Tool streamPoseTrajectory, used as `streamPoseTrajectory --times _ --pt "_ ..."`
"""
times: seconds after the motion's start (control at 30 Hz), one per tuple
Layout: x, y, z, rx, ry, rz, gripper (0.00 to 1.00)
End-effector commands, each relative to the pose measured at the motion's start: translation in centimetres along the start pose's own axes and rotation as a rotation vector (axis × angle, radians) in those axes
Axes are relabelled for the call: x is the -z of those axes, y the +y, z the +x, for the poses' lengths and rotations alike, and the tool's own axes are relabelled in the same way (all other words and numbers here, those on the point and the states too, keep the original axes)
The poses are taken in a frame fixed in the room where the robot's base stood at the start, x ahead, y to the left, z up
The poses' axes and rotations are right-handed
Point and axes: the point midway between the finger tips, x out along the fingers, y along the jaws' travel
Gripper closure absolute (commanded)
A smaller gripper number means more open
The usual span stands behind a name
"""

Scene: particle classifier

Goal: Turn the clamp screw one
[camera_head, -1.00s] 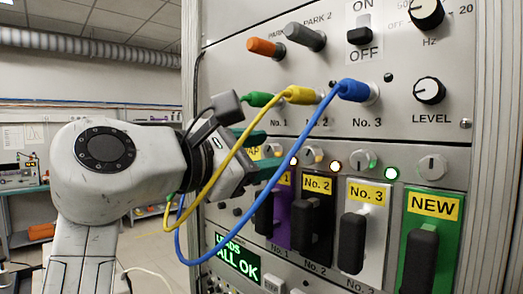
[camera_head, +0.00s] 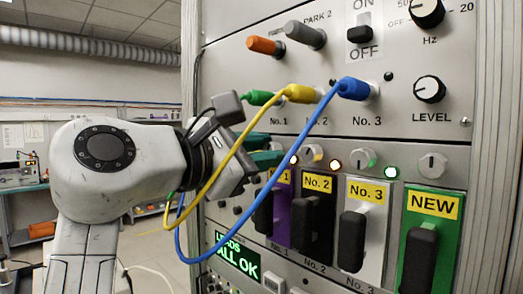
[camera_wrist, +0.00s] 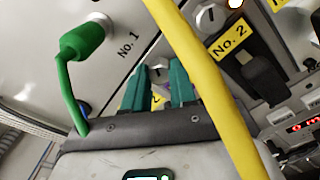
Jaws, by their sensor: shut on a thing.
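My gripper (camera_head: 270,150) reaches in from the left at the screw row above the purple No. 1 module (camera_head: 282,215). Its two teal fingers are close together and shut on clamp screw one, which they mostly hide. In the wrist view the fingertips (camera_wrist: 158,76) stand either side of a small grey part, with a bit of yellow label below it. The screw's slot angle cannot be made out. Screws with slotted heads show to the right, above No. 2 (camera_head: 313,154), No. 3 (camera_head: 363,158) and NEW (camera_head: 432,165).
A yellow lead (camera_head: 232,160) and a blue lead (camera_head: 300,150) loop in front of my gripper. The green plug (camera_wrist: 82,42) sits close above it. Lit lamps (camera_head: 335,165) stand between the screws. A green display (camera_head: 238,258) reads LEADS ALL OK.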

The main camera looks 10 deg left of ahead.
Motion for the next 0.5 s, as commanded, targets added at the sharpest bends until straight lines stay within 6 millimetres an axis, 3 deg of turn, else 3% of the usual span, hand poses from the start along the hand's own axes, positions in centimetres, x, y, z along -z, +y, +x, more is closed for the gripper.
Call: streamPoseTrajectory --times 0.5 --pt "0.01 -0.05 0.09 -0.005 -0.01 0.364 1.0"
